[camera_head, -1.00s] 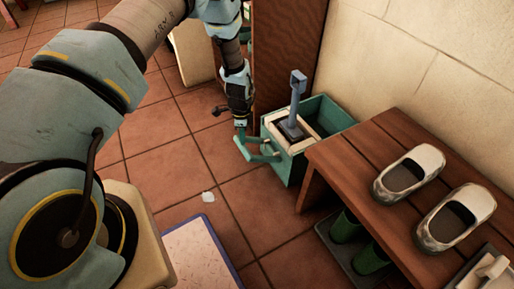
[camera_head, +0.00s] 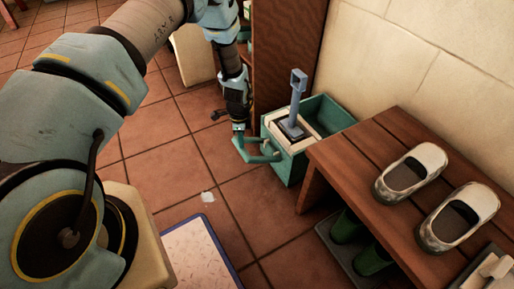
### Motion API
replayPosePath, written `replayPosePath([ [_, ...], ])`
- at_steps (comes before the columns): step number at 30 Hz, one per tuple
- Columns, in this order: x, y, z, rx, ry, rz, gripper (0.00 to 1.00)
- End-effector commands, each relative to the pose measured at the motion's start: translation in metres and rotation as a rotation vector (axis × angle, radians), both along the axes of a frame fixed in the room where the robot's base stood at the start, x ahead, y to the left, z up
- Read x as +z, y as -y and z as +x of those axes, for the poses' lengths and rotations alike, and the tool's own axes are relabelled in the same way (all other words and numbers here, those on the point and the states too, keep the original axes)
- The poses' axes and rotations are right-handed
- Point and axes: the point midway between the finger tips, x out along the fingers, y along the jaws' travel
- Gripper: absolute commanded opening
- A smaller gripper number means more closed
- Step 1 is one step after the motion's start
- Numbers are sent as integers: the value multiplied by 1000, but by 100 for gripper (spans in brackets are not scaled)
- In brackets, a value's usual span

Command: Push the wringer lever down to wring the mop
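The wringer lever (camera_head: 297,100) is blue-grey with a square loop at its top. It stands upright from the pale wringer (camera_head: 275,125) on the teal mop bucket (camera_head: 289,166) by the wall. My gripper (camera_head: 277,150) has teal fingers, apart from each other, pointing right at the bucket's near left side. It is low, below and left of the lever, and clear of it. I cannot tell whether the fingertips touch the bucket. Nothing shows between the fingers. No mop can be made out.
A wooden bench (camera_head: 345,160) with a pair of pale shoes (camera_head: 407,174) stands right of the bucket. Green boots (camera_head: 372,262) stand on a tray under it. A brown wooden panel (camera_head: 285,50) rises behind the bucket. Tiled floor (camera_head: 185,150) is open to the left.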

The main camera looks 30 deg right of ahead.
Motion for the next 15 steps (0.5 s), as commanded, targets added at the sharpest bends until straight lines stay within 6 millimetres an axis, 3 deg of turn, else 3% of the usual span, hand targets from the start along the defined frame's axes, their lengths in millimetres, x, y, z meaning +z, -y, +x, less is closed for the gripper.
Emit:
replayPosePath([
  [15, -7, -5, 0, 1, -1, 1, 0],
])
